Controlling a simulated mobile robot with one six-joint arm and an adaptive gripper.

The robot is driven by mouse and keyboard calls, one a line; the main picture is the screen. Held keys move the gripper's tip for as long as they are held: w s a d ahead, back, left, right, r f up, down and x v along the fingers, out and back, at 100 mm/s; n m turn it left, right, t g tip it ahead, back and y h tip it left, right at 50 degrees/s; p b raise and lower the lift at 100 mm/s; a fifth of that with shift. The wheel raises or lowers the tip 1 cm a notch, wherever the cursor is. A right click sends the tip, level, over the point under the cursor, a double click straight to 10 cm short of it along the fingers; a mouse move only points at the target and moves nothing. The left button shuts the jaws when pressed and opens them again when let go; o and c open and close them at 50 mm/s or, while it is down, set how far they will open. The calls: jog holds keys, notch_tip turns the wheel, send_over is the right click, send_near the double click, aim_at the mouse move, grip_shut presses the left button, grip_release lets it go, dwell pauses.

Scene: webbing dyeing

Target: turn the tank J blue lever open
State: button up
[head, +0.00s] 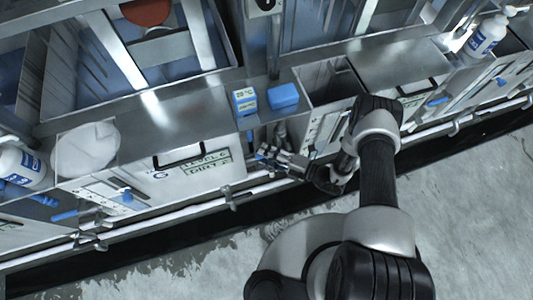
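My gripper (276,160) reaches in from the right, low in front of the tanks, near the middle. Its fingers are small and dark here, and I cannot tell whether they are open or shut. A small bit of blue (262,152) shows at the fingertips; it may be part of a lever, and whether the fingers touch it is unclear. The left tank front (165,180) seems marked G. I cannot read a letter J anywhere. My arm hides part of the middle tank front.
A blue-and-white box (245,101) and a blue block (283,95) sit on the metal ledge. White bottles stand at far left (22,165) and upper right (486,36). A pipe rail (170,213) runs along the tank fronts. The wet grey floor (470,200) is clear.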

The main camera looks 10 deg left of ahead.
jog(key=shift+w+a, duration=0.1)
jog(key=shift+a, duration=0.25)
jog(key=shift+c, duration=0.3)
grip_shut()
dwell(0.4)
